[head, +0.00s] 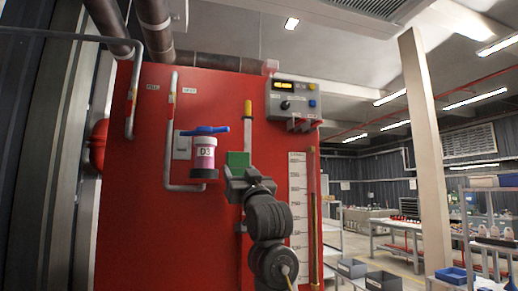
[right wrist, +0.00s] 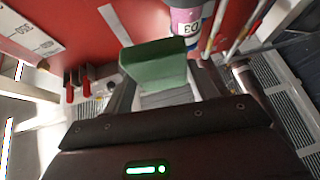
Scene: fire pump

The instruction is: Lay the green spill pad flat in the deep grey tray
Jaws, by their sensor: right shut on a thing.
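The green spill pad (head: 238,159) is held up in front of the red panel, in the middle of the head view. My right gripper (head: 243,177) is shut on it from below. In the right wrist view the pad (right wrist: 155,65) stands up out of the jaws of my right gripper (right wrist: 163,94) and looks bent rather than flat. Two grey trays show low at the right of the head view, one farther left (head: 352,268) and one nearer (head: 383,281); I cannot tell which is the deep one. My left gripper is out of view.
The red panel (head: 130,220) bears a pink canister with a blue handle (head: 205,155), a control box (head: 295,100) and a white scale (head: 298,205). A pale post (head: 424,150) stands at right. A blue bin (head: 452,275) and workbenches (head: 395,228) lie beyond.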

